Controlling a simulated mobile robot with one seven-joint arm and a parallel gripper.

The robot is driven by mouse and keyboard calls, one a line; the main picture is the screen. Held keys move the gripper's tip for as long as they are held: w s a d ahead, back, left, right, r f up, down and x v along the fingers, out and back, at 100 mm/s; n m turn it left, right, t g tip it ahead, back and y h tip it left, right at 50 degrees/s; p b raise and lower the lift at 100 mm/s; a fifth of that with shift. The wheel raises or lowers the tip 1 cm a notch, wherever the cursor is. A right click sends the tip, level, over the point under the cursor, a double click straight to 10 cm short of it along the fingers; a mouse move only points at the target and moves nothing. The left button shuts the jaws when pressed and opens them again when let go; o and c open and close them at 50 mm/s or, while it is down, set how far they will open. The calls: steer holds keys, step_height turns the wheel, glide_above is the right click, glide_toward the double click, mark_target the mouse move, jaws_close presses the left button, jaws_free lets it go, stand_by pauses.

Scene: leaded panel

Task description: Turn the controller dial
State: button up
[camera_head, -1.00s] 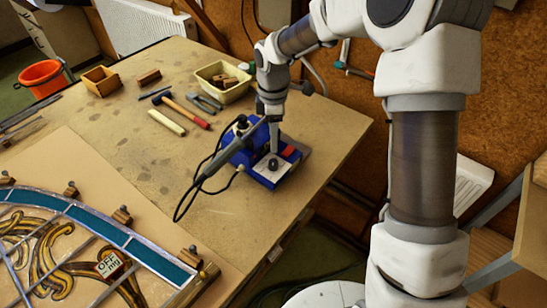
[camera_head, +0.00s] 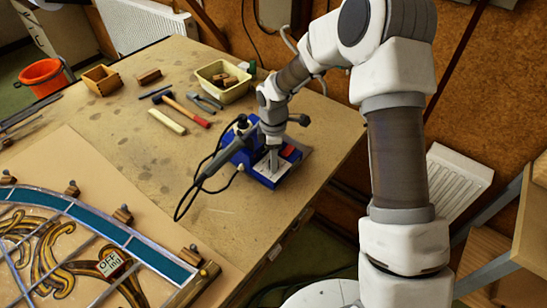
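The blue controller (camera_head: 264,182) stands near the right edge of the workbench, with a light top panel and a red part at its right. A soldering iron (camera_head: 214,163) with a dark handle rests at its left side, its cable looping onto the bench. My gripper (camera_head: 273,166) points down over the controller's front panel, right where the dial sits. The dial is hidden behind the fingers, so I cannot tell whether they touch it. The fingers are too small here to show whether they are open or shut.
The workbench (camera_head: 130,160) holds a cream tray (camera_head: 234,94), a hammer (camera_head: 185,110), pliers (camera_head: 206,101) and a small wooden box (camera_head: 101,80) behind the controller. A leaded glass panel (camera_head: 85,250) lies at the front left. The bench between is clear.

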jaws_close()
steer(key=m+b, duration=0.2)
steer(key=m, duration=0.1)
steer(key=shift+f+m, duration=0.1)
steer(key=shift+m, duration=0.3)
steer(key=m+b, duration=0.3)
steer(key=m, duration=0.3)
steer(key=shift+b, duration=0.3)
steer(key=m+b, duration=0.1)
steer(key=m, duration=0.3)
steer(key=m+b, duration=0.1)
steer(key=m, duration=0.2)
steer(key=shift+m, duration=0.3)
steer(key=m, duration=0.6)
steer(key=shift+m, duration=0.3)
